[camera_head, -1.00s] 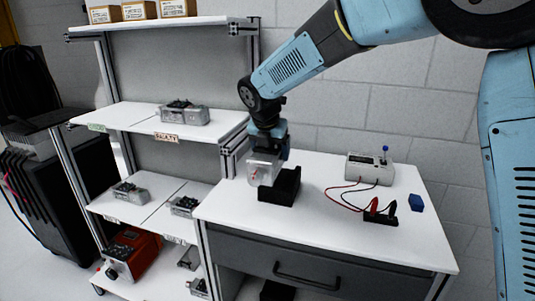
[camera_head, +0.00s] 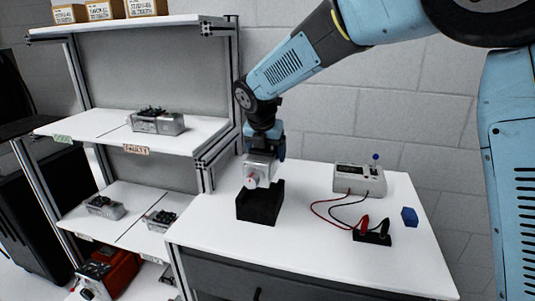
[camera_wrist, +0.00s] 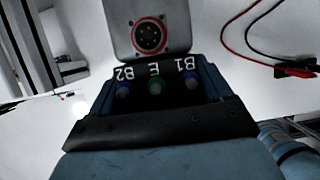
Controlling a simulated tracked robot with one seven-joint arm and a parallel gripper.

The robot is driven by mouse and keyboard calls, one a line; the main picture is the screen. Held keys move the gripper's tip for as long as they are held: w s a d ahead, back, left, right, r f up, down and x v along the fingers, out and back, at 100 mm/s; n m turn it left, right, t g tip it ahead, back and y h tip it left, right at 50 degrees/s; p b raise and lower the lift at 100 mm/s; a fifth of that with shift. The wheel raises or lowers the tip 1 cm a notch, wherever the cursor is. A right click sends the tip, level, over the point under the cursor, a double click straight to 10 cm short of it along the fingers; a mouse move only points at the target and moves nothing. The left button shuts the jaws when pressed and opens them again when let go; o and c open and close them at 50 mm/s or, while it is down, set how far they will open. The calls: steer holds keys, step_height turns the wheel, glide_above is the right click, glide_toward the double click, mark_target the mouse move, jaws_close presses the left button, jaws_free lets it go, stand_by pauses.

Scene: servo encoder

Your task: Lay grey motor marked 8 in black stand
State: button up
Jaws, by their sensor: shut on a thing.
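My gripper (camera_head: 264,143) is shut on a grey motor (camera_head: 257,169), which hangs below it in the head view. The motor overlaps the upper back part of the black stand (camera_head: 258,209) on the white bench; I cannot tell whether they touch. A small red spot shows on the motor's near face; no number 8 is readable. In the wrist view the motor's grey body (camera_wrist: 149,12) has a round red-ringed connector, with terminals marked B2, E and B1 beside it, close to my gripper (camera_wrist: 155,105). The stand is not clearly seen there.
A grey meter (camera_head: 358,179) with red and black leads stands right of the stand, beside probes in a black holder (camera_head: 372,237) and a blue block (camera_head: 409,216). Shelves at left hold several other motors (camera_head: 157,121). The bench's front right is clear.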

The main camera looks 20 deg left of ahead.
steer(key=shift+s+a+f, duration=0.3)
steer(key=shift+s+a, duration=0.25)
steer(key=shift+s, duration=0.05)
steer(key=shift+a+f, duration=0.1)
steer(key=shift+f, duration=2.15)
steer(key=shift+s, duration=0.2)
steer(key=shift+f, duration=1.35)
stand_by(0.4)
steer(key=o, duration=1.4)
steer(key=shift+f, duration=0.15)
